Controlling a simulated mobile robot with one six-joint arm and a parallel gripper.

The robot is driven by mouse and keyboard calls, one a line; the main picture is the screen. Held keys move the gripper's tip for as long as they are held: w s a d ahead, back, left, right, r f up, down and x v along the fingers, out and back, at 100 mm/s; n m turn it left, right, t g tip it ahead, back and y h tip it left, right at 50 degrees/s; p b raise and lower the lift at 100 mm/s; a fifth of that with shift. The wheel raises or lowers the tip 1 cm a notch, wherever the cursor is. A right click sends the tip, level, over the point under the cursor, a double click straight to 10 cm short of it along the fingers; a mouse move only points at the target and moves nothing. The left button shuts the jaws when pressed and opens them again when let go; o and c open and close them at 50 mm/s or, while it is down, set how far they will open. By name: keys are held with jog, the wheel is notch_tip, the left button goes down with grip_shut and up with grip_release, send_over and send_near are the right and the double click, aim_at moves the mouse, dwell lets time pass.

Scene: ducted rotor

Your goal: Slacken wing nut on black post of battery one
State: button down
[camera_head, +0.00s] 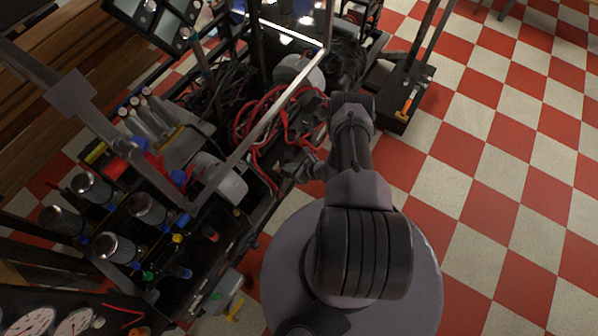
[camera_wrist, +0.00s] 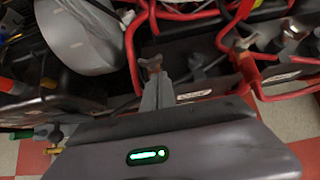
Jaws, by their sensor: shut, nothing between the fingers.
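In the wrist view, my gripper (camera_wrist: 160,88) is shut and empty, its fingers pointing up the picture. A small brownish wing nut (camera_wrist: 152,63) shows just beyond the fingertips, very near them; I cannot tell whether they touch. A second wing nut (camera_wrist: 238,43) stands to the right, beside thick red cables. A dark battery (camera_wrist: 195,50) lies behind the fingers. The posts' colours and the battery numbers are not readable. In the head view, my gripper (camera_head: 305,171) reaches left from my arm to the rack's edge; the wing nuts are too small to make out there.
Red cables (camera_wrist: 132,50) loop close around the fingers. A pale rounded housing (camera_wrist: 75,37) stands at the left in the wrist view. In the head view, several metal cylinders (camera_head: 118,249) fill the rack's lower left. The checkered floor (camera_head: 500,180) at right is clear.

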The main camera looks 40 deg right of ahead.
aim_at(276, 166)
jog(key=shift+w+a, duration=0.2)
jog(key=shift+w, duration=0.35)
jog(key=shift+w+a, duration=0.2)
jog(key=shift+w, duration=0.35)
jog(key=shift+w+d+n+y+b, duration=0.15)
jog(key=shift+n+y+b, duration=0.4)
jog(key=shift+b, duration=0.4)
